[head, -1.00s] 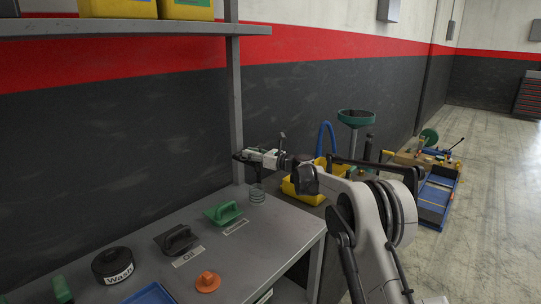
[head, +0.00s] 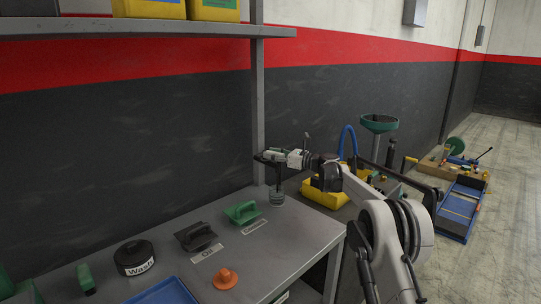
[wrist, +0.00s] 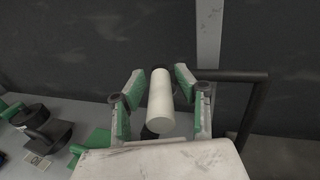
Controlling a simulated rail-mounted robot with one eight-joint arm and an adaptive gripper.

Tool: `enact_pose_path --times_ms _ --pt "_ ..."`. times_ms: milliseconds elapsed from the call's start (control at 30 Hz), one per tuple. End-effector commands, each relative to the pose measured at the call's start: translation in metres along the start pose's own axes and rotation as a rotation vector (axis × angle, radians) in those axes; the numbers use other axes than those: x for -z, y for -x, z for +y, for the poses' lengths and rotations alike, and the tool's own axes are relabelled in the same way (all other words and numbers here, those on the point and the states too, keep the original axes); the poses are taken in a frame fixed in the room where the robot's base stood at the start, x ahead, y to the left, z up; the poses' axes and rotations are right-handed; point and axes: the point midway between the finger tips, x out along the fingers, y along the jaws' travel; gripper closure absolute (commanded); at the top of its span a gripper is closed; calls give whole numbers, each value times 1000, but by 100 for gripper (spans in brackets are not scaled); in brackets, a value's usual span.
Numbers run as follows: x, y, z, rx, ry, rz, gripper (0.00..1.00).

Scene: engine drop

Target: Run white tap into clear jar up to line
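A white cylinder (wrist: 160,105), apparently the white tap's handle, lies between the green-padded fingers of my gripper (wrist: 160,74) in the wrist view. The fingers stand on both sides of it with narrow gaps, so my gripper is open around it. In the head view my gripper (head: 268,157) is by the shelf post, above the back right corner of the bench. The jar's line and liquid level are too small to tell. The tap itself is mostly hidden by my gripper there.
The grey bench (head: 283,255) holds a green funnel-like item (head: 243,212), a black one (head: 195,236), a black Wash pot (head: 134,257), an orange cone (head: 225,278) and a blue tray (head: 165,293). A dark bent pipe (wrist: 250,76) runs right of my gripper.

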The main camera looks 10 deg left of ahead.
Motion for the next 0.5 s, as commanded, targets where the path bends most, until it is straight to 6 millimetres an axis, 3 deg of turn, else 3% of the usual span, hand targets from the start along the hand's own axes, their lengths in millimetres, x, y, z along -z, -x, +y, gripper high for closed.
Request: enact_pose_path --times_ms 333,500 --pt "0 2 0 1 0 0 62" --pt "0 21 -1 2 0 0 62"
